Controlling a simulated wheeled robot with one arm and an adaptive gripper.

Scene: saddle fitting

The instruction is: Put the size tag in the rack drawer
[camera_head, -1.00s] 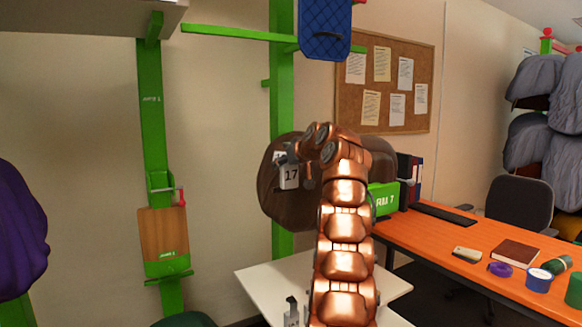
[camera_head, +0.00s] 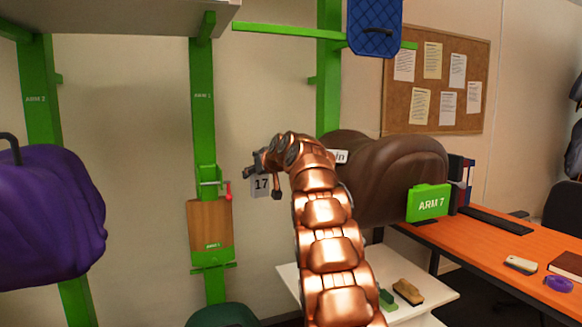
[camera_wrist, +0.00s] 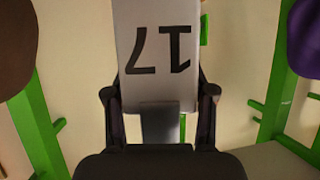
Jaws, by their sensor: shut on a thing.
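The size tag (camera_head: 261,185) is a small pale tag with a black "17". My gripper (camera_head: 258,168) is shut on it and holds it in the air, left of the brown saddle. In the wrist view the tag (camera_wrist: 160,50) fills the upper middle, with its number upside down, between the dark fingers of my gripper (camera_wrist: 160,108). A wooden-fronted box (camera_head: 211,226) hangs low on the green post left of the tag; I cannot tell whether it is the rack drawer. The tag is apart from it, to its right and higher.
A brown saddle (camera_head: 395,175) with a green "ARM 7" plate (camera_head: 428,203) is right of my arm. A purple saddle (camera_head: 50,225) is at left. A white table (camera_head: 440,290) holds brushes. An orange desk (camera_head: 480,255) is at right. A red-handled latch (camera_head: 228,190) sits above the wooden box.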

